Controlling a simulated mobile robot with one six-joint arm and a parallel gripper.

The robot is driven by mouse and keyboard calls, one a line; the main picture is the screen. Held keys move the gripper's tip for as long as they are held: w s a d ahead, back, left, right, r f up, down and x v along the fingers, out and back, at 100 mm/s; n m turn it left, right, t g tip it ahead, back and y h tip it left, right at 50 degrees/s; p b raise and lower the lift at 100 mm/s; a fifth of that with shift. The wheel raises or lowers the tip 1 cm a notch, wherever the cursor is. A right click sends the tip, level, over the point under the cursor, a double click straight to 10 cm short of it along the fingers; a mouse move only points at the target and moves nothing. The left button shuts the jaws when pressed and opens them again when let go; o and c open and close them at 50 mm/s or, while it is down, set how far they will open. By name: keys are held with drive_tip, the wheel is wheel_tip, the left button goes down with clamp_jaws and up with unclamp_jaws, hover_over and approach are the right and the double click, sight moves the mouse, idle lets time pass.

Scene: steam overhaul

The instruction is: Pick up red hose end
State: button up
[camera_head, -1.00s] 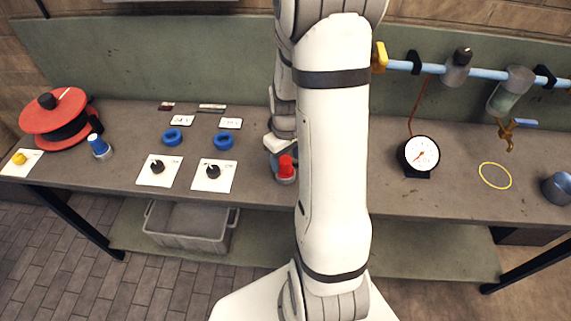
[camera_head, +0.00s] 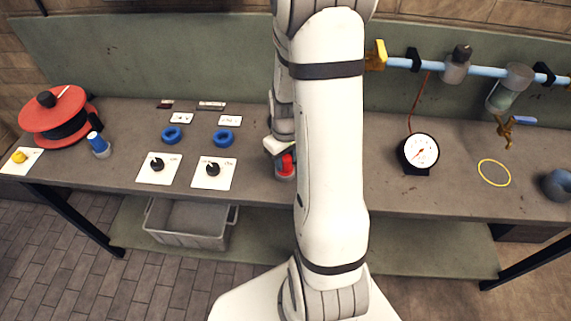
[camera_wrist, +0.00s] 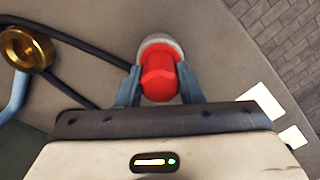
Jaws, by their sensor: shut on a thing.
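The red hose end (camera_wrist: 159,78) is a red cap-like piece on a pale grey round base in the wrist view. In the head view the red hose end (camera_head: 287,164) shows just left of my white arm, near the front of the bench. My gripper (camera_wrist: 158,88) is shut on it, with one blue-grey finger on each side of the red part. In the head view my gripper is mostly hidden behind my arm. I cannot tell whether the grey base touches the bench.
A red hose reel (camera_head: 58,112) and a blue-topped piece (camera_head: 98,145) stand at the left. Blue rings (camera_head: 223,138) and black knobs on white cards lie mid-left. A gauge (camera_head: 420,153) and a yellow ring (camera_head: 494,173) are on the right. A brass fitting (camera_wrist: 24,47) and black hose show close by.

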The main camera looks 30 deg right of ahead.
drive_tip(key=shift+c, duration=0.5)
drive_tip(key=shift+r, duration=0.1)
drive_tip(key=shift+r, duration=0.3)
wheel_tip(320, 180, up, 9)
drive_tip(key=shift+r+b, duration=0.15)
drive_tip(key=shift+b, duration=0.55)
wheel_tip(320, 180, down, 4)
drive_tip(key=b, duration=0.3)
